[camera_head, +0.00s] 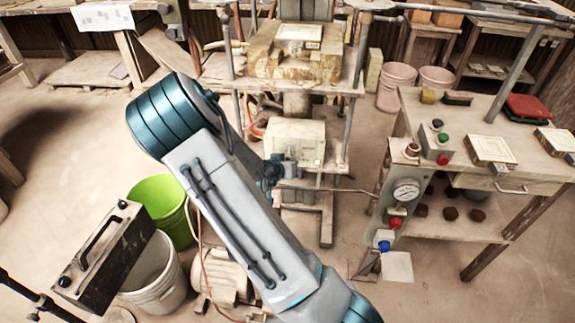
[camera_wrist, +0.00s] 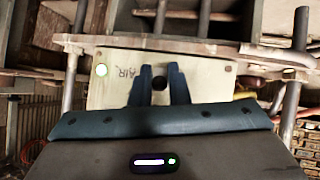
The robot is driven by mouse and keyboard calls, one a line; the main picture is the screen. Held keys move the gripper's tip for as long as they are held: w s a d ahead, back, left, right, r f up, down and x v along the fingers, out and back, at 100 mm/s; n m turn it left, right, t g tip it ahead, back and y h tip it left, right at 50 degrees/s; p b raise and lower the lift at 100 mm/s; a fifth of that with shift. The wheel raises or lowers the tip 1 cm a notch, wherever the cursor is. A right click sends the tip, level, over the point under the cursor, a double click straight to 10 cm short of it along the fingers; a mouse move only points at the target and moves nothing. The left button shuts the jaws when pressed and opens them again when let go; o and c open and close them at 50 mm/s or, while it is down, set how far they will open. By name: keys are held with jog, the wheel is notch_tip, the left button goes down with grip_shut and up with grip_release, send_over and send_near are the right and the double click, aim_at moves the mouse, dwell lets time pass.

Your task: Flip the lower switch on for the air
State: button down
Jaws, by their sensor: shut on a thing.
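The cream control box (camera_head: 300,135) stands on the lower shelf of the press frame in the head view. It fills the middle of the wrist view (camera_wrist: 205,72), with handwritten letters that seem to read AIR beside my fingers. A green light (camera_wrist: 101,70) glows near one edge of its face. My gripper (camera_head: 283,170) is at the box's lower front. In the wrist view its two dark fingers (camera_wrist: 161,80) stand close on either side of a small dark round switch (camera_wrist: 159,84). They are shut on it. The switch's lever position is not clear. My arm covers part of the area in front.
A shelf edge (camera_wrist: 190,45) runs close along the box in the wrist view. The press post (camera_head: 355,85) stands right of it. A gauge panel (camera_head: 393,205) and table (camera_head: 490,125) are at right. Green (camera_head: 158,192) and white buckets stand at left.

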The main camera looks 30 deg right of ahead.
jog(key=c, duration=1.5)
grip_release()
jog(key=shift+w+a, duration=0.1)
jog(key=shift+a, duration=0.05)
jog(key=shift+o, duration=0.2)
jog(key=p+v, duration=0.4)
jog(key=v, duration=0.9)
jog(key=shift+s+a+r, duration=0.2)
jog(key=shift+s+r, duration=0.05)
